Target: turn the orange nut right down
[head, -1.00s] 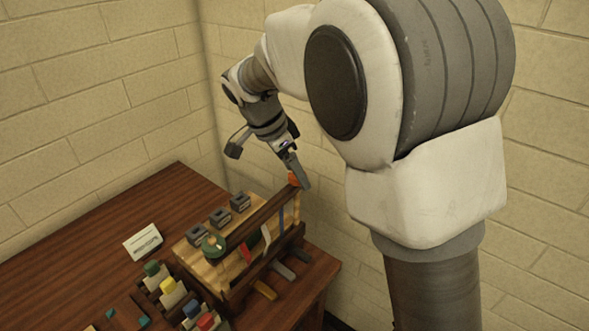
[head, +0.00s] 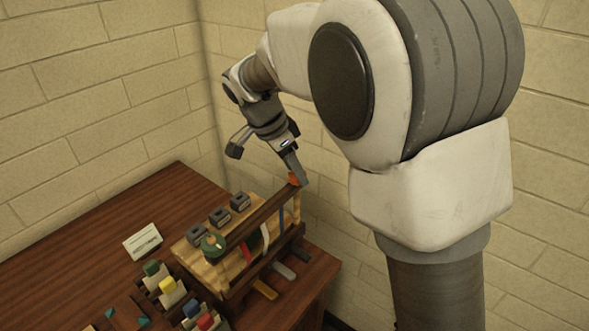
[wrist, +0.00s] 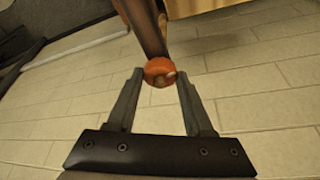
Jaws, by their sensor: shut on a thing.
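The orange nut (head: 293,180) sits at the far right end of the dark bar (head: 262,217) on the wooden rack. In the wrist view the orange nut (wrist: 158,72) is round and lies between the two fingertips, with the dark bar running up behind it. My gripper (head: 297,177) reaches down to the nut from above. In the wrist view my gripper (wrist: 159,73) is shut on the nut, one finger on each side. The thread under the nut is hidden, so I cannot tell how far down it sits.
A round green knob (head: 213,245) is at the bar's near end. Several grey blocks (head: 219,216) stand on the rack. Coloured strips hang below the bar. Brick walls stand close behind.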

